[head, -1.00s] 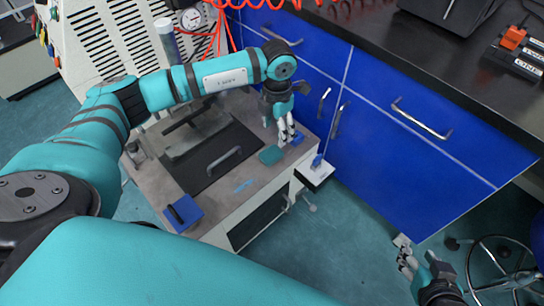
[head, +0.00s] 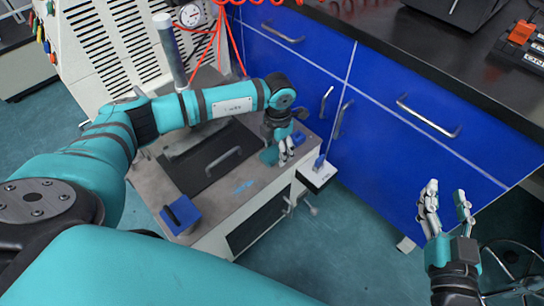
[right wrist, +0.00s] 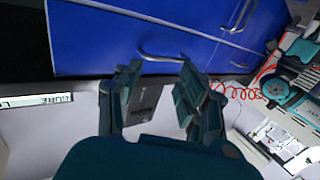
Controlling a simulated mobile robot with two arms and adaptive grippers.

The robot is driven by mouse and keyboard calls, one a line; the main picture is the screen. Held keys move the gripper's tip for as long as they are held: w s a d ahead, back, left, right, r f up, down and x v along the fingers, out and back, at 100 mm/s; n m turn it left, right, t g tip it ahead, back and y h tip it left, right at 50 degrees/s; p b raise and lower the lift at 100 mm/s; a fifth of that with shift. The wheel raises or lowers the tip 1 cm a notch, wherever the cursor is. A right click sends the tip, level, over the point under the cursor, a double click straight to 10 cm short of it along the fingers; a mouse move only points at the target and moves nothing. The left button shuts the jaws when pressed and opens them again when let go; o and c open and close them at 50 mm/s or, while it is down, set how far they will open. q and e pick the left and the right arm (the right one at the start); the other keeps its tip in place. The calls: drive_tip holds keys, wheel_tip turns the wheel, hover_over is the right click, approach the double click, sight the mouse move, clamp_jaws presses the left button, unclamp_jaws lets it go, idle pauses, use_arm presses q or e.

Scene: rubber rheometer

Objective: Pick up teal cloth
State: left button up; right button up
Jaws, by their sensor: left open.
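The teal cloth (head: 268,156) lies flat on the grey top of the rheometer cart, near its right edge. My left gripper (head: 286,158) points down just right of the cloth, with its fingers apart. Its fingers and wrist partly cover the view there, and I cannot tell whether they touch the cloth. My right gripper (head: 447,188) is raised in front of the blue cabinets, open and empty, far from the cloth. Its spread fingers also show in the right wrist view (right wrist: 157,82).
A blue box (head: 180,215) stands at the cart's front left corner. A black plate with a handle (head: 222,162) and a light blue strip (head: 243,186) lie left of the cloth. Blue cabinets (head: 400,150) rise at the right. A stool (head: 510,265) stands at the lower right.

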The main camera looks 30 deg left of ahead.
sight(277, 151)
drive_tip(key=shift+r, duration=0.1)
use_arm(q)
drive_tip(key=shift+c, duration=0.3)
drive_tip(key=c, duration=0.7)
drive_tip(key=shift+o, duration=0.2)
drive_tip(key=shift+r, duration=0.1)
drive_tip(key=shift+r, duration=0.2)
drive_tip(key=r+p, duration=0.1)
drive_tip(key=r, duration=0.2)
drive_tip(key=shift+s+d+r+p, duration=0.1)
drive_tip(key=shift+s+d+p, duration=0.1)
drive_tip(key=shift+p, duration=0.15)
drive_tip(key=s+d+r+p, duration=0.1)
drive_tip(key=s+d+p, duration=0.1)
drive_tip(key=s+d, duration=0.8)
drive_tip(key=shift+s+d+p, duration=0.15)
drive_tip(key=shift+s+p, duration=0.15)
drive_tip(key=shift+s, duration=0.45)
use_arm(e)
drive_tip(key=s+d+f+g+h, duration=0.1)
drive_tip(key=s+d+f+g, duration=0.1)
drive_tip(key=s+f+g, duration=0.3)
drive_tip(key=s+d+f+g+h, duration=0.2)
drive_tip(key=s+f+g, duration=0.4)
drive_tip(key=f, duration=0.3)
drive_tip(key=shift+s+d+m, duration=0.2)
drive_tip(key=shift+d+m, duration=0.1)
drive_tip(key=shift+d, duration=0.25)
